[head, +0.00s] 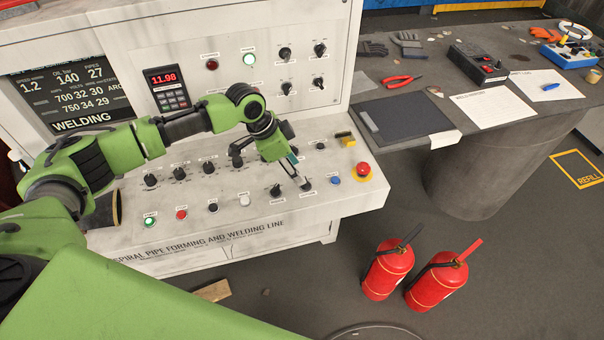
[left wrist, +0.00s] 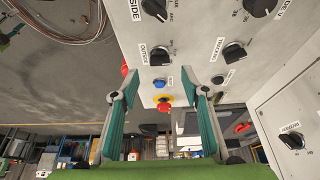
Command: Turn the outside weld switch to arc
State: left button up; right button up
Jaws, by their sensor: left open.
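My left gripper (head: 298,178) is over the front right of the sloped control panel (head: 330,200). In the left wrist view its two teal fingers (left wrist: 165,95) stand wide apart, with nothing between the tips. That view shows a black knob (left wrist: 155,8) at the top edge beside a label cut off to "SIDE"; I cannot tell whether it reads inside or outside, nor its setting. In the head view the knob labels are too small to read. My right gripper is not in view.
A red emergency button (head: 363,169) and a blue button (head: 335,181) sit close right of my left gripper. Other knobs, such as one at the row's left end (head: 151,180), line the panel. A screen (head: 70,95) stands behind. Two fire extinguishers (head: 388,270) stand on the floor.

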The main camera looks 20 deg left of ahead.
pick_arm(q)
jog(key=shift+p+x, duration=0.45)
jog(key=shift+x, duration=2.3)
jog(key=c, duration=1.1)
